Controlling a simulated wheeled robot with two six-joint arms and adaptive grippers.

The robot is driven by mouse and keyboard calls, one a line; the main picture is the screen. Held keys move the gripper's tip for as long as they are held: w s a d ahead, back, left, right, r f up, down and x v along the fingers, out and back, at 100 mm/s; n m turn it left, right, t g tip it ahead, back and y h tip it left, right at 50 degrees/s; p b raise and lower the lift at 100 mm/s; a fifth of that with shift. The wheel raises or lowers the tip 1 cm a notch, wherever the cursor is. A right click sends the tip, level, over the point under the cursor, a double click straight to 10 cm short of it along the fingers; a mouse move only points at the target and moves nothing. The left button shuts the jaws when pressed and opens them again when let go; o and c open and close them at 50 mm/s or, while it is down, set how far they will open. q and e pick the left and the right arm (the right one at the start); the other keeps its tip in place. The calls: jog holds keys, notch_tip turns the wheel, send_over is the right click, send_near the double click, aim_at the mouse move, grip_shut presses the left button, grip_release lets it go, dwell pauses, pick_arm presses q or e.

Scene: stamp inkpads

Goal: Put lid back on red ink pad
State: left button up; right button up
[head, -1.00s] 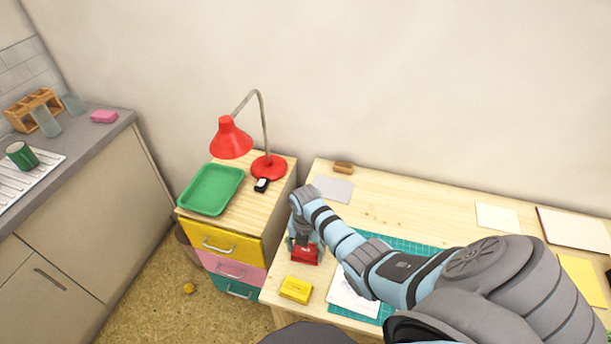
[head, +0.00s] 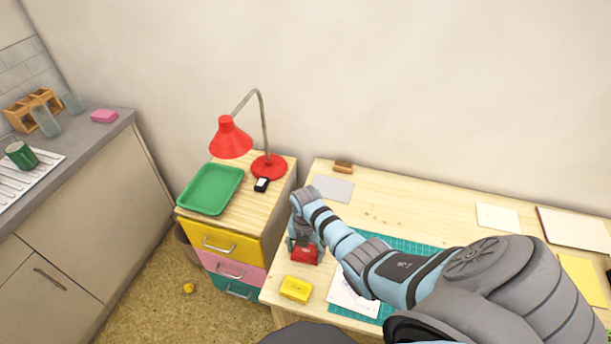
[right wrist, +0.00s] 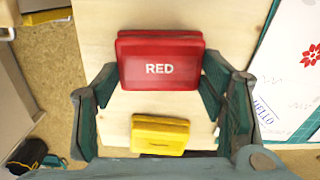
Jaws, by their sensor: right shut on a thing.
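The red ink pad's lid (right wrist: 160,68), marked RED, lies between the fingers of my right gripper (right wrist: 158,86) in the right wrist view. The fingers are shut on its two sides. A red band (right wrist: 160,36) shows along its far edge; I cannot tell whether this is the pad's base or part of the lid. In the head view the red piece (head: 304,257) is at the left end of the desk, under my right gripper (head: 304,243), which partly hides it. Whether lid and base are seated together is unclear. My left gripper is out of view.
A yellow ink pad (head: 296,289) lies nearer the desk's front edge, close to the red one. A green cutting mat (head: 409,245) with a stamped sheet (head: 352,296) is to the right. A drawer unit with a red lamp (head: 268,168) and green tray (head: 180,205) stands left.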

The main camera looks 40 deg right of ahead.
dwell(0.4)
jog(key=o, duration=0.9)
jog(key=shift+o, duration=0.3)
jog(key=shift+o, duration=1.2)
